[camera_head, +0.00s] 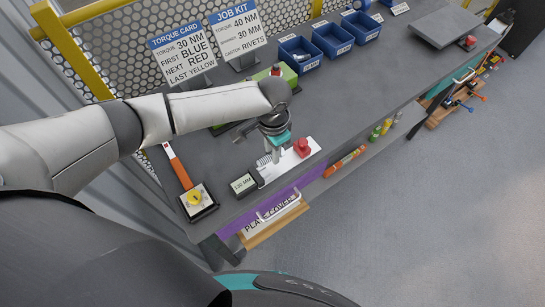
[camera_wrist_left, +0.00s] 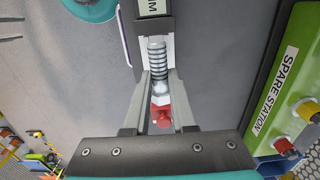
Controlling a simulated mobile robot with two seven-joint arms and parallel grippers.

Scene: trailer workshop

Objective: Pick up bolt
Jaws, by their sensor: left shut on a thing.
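A grey threaded bolt (camera_wrist_left: 157,58) shows in the left wrist view, its shank pointing up in the picture and its shiny lower end between my left gripper's fingers (camera_wrist_left: 158,82). The fingers are shut on it. In the head view my left gripper (camera_head: 275,152) points down over a white plate (camera_head: 268,172) near the bench's front edge. I cannot make out the bolt clearly there, and cannot tell whether it touches the plate. My right gripper is not in view.
A red piece (camera_head: 302,147) stands on the plate, close beside the gripper. A small block labelled MM (camera_head: 243,184) is left of it. A green spare station (camera_wrist_left: 275,90) lies beside. Blue bins (camera_head: 299,54) line the back. Bench space (camera_head: 370,85) to the right is clear.

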